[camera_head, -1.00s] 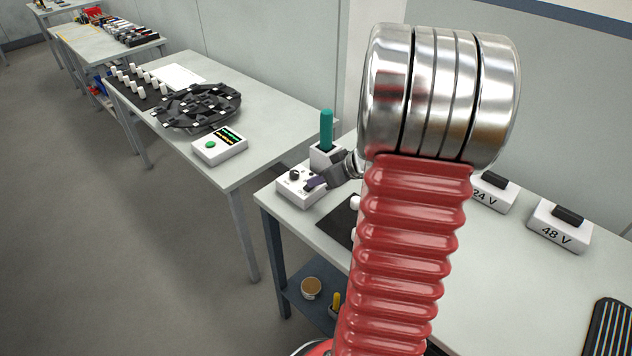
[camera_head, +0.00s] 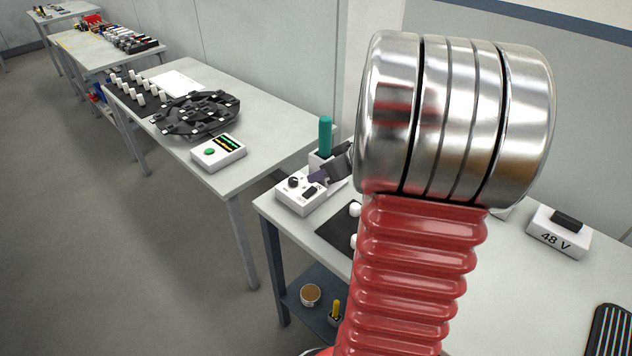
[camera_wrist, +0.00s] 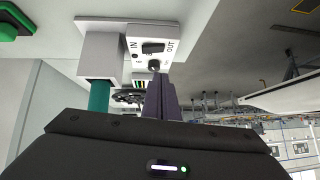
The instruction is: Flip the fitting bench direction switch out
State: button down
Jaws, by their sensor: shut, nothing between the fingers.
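The direction switch box (camera_head: 290,205) is a small white box on the near bench, at the left corner. It carries a round black knob (camera_head: 294,182) and a black rocker switch (camera_head: 312,191). In the wrist view the rocker (camera_wrist: 153,48) lies between the labels IN and OUT. I cannot tell which way it is tipped. My gripper (camera_head: 316,175) is shut and empty, its purple-grey tips just above and behind the rocker, seemingly apart from it. In the wrist view its fingers (camera_wrist: 160,80) point at the box near the knob.
A white holder with a teal upright handle (camera_head: 325,137) stands right behind the box, close to my gripper. A dark mat with white pegs (camera_head: 355,210) lies to the right. A white 48 V box (camera_head: 558,232) stands farther right. Another bench (camera_head: 255,160) is behind.

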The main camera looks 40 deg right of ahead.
jog(key=a+v, duration=0.1)
jog(key=v, duration=0.7)
jog(key=shift+s+a, duration=0.2)
jog(key=shift+a, duration=0.1)
jog(key=shift+r, duration=0.1)
jog(key=shift+a, duration=0.1)
jog(key=a+r+g, duration=0.1)
jog(key=a+g, duration=0.2)
jog(key=a, duration=1.3)
jog(key=s+a+r, duration=0.1)
jog(key=s+a, duration=0.2)
jog(key=a, duration=0.4)
jog(key=s+a+r+h, duration=0.1)
jog(key=s+a, duration=0.3)
jog(key=a, duration=0.3)
jog(key=shift+s+a+r+h, duration=0.15)
jog(key=shift+s+a+h, duration=0.1)
jog(key=shift+a+h, duration=0.05)
